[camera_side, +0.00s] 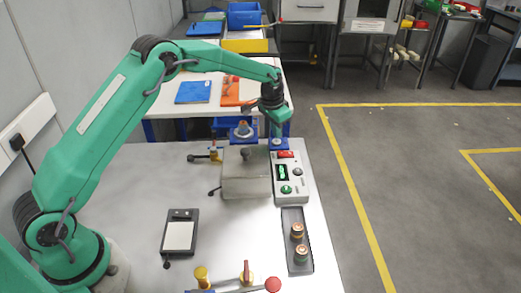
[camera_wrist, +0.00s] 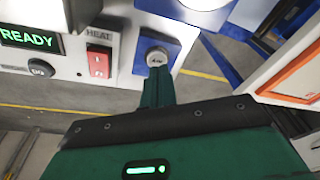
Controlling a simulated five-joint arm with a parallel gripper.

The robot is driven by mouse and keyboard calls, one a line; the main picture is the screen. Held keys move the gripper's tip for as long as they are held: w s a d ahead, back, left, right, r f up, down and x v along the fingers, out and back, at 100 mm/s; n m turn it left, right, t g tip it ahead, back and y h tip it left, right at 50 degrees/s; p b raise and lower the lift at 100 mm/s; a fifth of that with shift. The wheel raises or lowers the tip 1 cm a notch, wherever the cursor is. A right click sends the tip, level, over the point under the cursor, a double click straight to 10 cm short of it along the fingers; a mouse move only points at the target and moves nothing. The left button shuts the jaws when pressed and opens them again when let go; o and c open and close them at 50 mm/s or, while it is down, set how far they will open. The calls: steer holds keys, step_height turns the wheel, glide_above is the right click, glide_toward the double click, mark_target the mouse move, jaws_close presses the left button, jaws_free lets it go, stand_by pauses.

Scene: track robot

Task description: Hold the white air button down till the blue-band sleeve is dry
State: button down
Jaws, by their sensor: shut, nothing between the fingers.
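The white air button (camera_wrist: 157,57), marked AIR, sits on a blue panel at the end of the control box (camera_side: 289,178). My gripper (camera_side: 277,132) is shut and empty over that blue end. In the wrist view its fingertips (camera_wrist: 158,72) are at the button's near edge; I cannot tell whether they press it down. Two small copper-coloured sleeves (camera_side: 297,230) stand in the dark tray (camera_side: 298,268).
The box display (camera_wrist: 30,40) reads READY, beside the red HEAT switch (camera_wrist: 99,62) and a dark knob (camera_wrist: 40,68). A grey metal block (camera_side: 245,179) stands left of the box.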

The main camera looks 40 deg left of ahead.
mark_target(275, 141)
steer(key=shift+f, duration=0.9)
stand_by(2.4)
steer(key=shift+r, duration=0.1)
stand_by(1.3)
steer(key=shift+r, duration=2.3)
steer(key=shift+s+r, duration=0.2)
steer(key=shift+r, duration=0.25)
steer(key=s+r+n+t, duration=0.1)
steer(key=s+r+t, duration=0.1)
steer(key=s+r, duration=1.6)
steer(key=s+f+n+t, duration=0.1)
steer(key=s+n, duration=0.1)
steer(key=s, duration=2)
steer(key=shift+s+a+f, duration=0.15)
steer(key=shift+f, duration=0.25)
